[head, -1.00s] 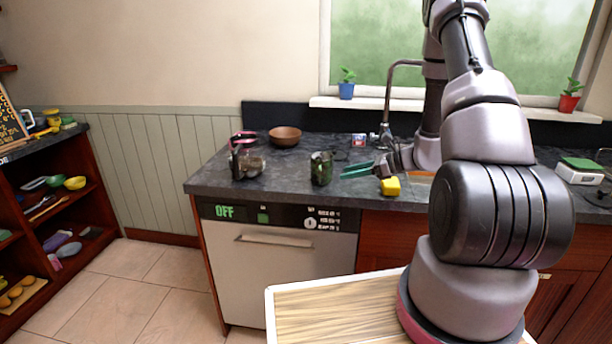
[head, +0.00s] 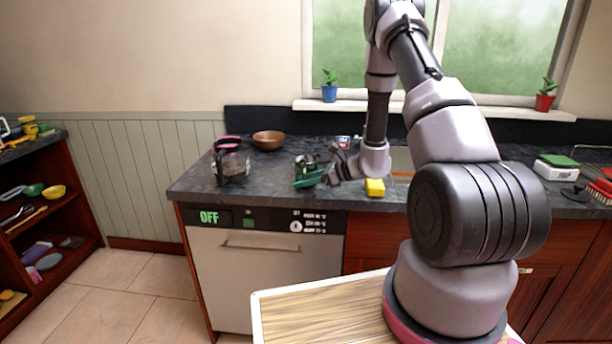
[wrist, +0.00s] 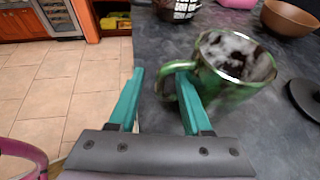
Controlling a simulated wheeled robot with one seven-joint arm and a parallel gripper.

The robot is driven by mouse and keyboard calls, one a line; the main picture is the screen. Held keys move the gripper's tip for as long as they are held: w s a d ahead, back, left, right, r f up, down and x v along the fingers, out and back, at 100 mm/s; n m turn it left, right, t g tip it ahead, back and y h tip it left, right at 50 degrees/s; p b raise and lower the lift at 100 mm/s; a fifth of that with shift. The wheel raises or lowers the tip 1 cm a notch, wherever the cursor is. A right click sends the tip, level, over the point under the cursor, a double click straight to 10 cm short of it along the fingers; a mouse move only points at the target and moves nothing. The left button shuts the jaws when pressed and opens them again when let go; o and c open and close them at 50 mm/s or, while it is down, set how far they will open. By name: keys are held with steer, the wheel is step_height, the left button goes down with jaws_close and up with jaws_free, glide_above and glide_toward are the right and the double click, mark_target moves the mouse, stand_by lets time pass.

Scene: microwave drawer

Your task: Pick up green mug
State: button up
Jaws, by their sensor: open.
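The green mug (wrist: 235,72) stands on the dark counter, right of my gripper's fingers in the wrist view. Its inside looks grey and dark, and its handle faces left. In the head view the mug (head: 304,160) is partly hidden behind my gripper (head: 309,178). In the wrist view my gripper (wrist: 158,72) is open, with two teal fingers spread apart. The right finger overlaps the mug's handle; I cannot tell whether it touches it. The space between the fingers holds little besides perhaps part of the handle.
A dark-framed glass container (head: 231,162) stands left of the mug. A brown bowl (head: 268,140) sits behind, and a yellow block (head: 375,187) lies right of my gripper. The counter's front edge (head: 270,203) runs close by, above a dishwasher (head: 262,270).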

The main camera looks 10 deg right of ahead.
steer(key=shift+c, duration=0.3)
jaws_close()
stand_by(1.1)
